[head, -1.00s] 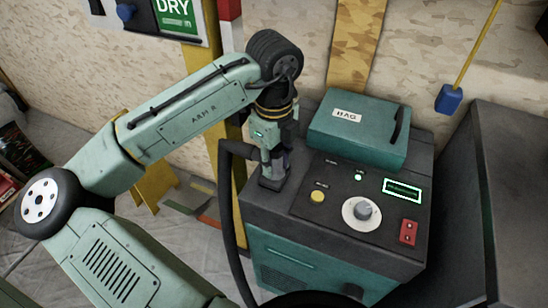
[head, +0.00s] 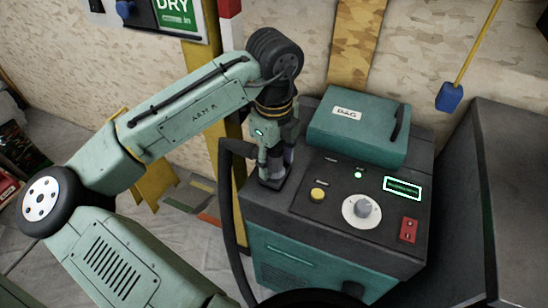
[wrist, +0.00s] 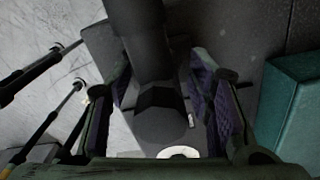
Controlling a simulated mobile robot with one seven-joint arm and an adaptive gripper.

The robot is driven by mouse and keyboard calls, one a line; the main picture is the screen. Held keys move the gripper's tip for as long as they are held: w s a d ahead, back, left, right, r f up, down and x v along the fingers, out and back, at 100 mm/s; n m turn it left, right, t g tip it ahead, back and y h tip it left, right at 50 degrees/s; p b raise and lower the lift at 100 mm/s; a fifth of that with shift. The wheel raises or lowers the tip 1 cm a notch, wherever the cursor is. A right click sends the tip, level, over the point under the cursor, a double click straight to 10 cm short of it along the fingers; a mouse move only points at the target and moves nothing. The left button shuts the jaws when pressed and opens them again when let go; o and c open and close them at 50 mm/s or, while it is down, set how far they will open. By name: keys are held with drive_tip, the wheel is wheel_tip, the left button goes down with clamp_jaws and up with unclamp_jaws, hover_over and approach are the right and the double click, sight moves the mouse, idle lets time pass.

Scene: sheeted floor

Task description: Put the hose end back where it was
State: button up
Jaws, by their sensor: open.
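The black hose (head: 227,205) runs up the left side of the machine (head: 345,262) and bends over toward its top left corner. Its dark, thick end (wrist: 160,122) lies between my fingers in the wrist view. My gripper (head: 274,160) points down at that corner, just above a dark square base (head: 272,181) on the machine top. My gripper (wrist: 165,95) is open, with purple-padded fingers on either side of the hose end. The hose end seems to stand on the base; its lower seating is hidden.
A teal case labelled BAG (head: 358,130) sits on the machine top, right of my gripper. A dial (head: 362,211), yellow button (head: 318,194) and red switch (head: 408,230) are on the panel. A dark cabinet (head: 510,190) stands right; a yellow post stands behind my arm.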

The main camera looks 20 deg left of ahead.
wheel_tip(320, 180, up, 12)
drive_tip(key=shift+f+b, duration=0.25)
drive_tip(key=shift+b, duration=0.05)
drive_tip(key=shift+r, duration=0.4)
drive_tip(key=shift+w+d, duration=0.1)
